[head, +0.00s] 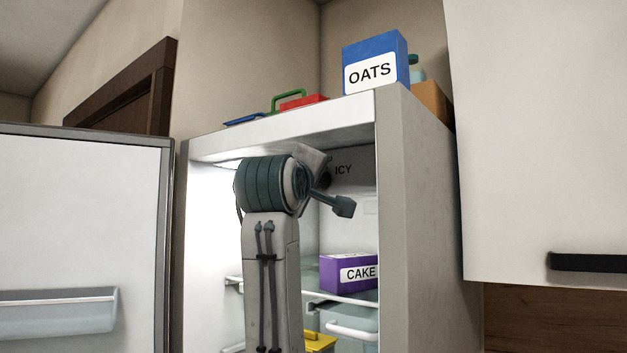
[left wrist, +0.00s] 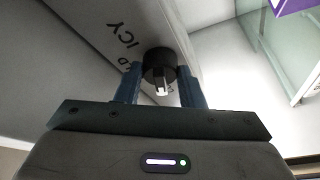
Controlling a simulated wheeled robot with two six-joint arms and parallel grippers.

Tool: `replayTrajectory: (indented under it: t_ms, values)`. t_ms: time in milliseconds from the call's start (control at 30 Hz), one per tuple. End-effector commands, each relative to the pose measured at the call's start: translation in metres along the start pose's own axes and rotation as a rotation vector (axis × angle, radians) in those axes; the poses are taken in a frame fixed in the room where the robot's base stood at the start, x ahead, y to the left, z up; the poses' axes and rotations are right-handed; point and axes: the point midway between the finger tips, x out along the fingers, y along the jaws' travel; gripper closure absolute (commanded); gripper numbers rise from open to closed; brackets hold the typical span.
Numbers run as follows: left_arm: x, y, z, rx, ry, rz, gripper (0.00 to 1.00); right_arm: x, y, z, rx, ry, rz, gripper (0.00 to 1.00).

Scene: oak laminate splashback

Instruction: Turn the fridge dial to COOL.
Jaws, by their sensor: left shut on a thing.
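The fridge dial (left wrist: 158,62) is a round black knob with a white pointer mark, on the dark panel inside the fridge top. My left gripper (left wrist: 158,72) has one blue finger on each side of the dial and is shut on it. The label ICY (left wrist: 126,34) shows beside the dial in the left wrist view, with part of another word near it. The label COOL cannot be seen. My right gripper is out of view.
The fridge door (head: 85,220) stands open at the left. A purple CAKE box (head: 345,272) sits on a shelf below, with a yellow item (head: 320,342) lower down. A blue OATS box (head: 375,60) and a red item (head: 303,101) stand on the fridge top.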

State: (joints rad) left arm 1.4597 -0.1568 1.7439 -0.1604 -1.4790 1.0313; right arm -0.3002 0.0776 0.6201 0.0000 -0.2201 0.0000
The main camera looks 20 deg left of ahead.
Motion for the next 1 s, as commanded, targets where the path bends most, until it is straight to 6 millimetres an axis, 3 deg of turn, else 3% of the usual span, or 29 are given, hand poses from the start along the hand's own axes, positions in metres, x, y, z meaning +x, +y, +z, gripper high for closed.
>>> replayTrajectory:
  t_ms: [267, 300, 400, 767, 1000]
  values:
    - [0.0, -0.001, 0.001, -0.001, -0.002, -0.002, 0.88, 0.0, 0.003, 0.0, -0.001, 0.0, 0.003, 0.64]
    - [0.0, -0.001, 0.001, -0.001, -0.002, -0.002, 0.59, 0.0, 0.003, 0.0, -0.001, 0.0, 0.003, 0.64]
    - [0.0, -0.001, 0.001, 0.0, -0.002, -0.002, 0.43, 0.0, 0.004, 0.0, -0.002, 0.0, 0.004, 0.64]
    - [-0.007, -0.001, 0.001, 0.0, 0.001, 0.002, 0.43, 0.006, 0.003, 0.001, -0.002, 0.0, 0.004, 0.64]
    - [-0.051, -0.004, 0.003, -0.002, 0.001, 0.005, 0.43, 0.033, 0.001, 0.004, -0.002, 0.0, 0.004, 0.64]
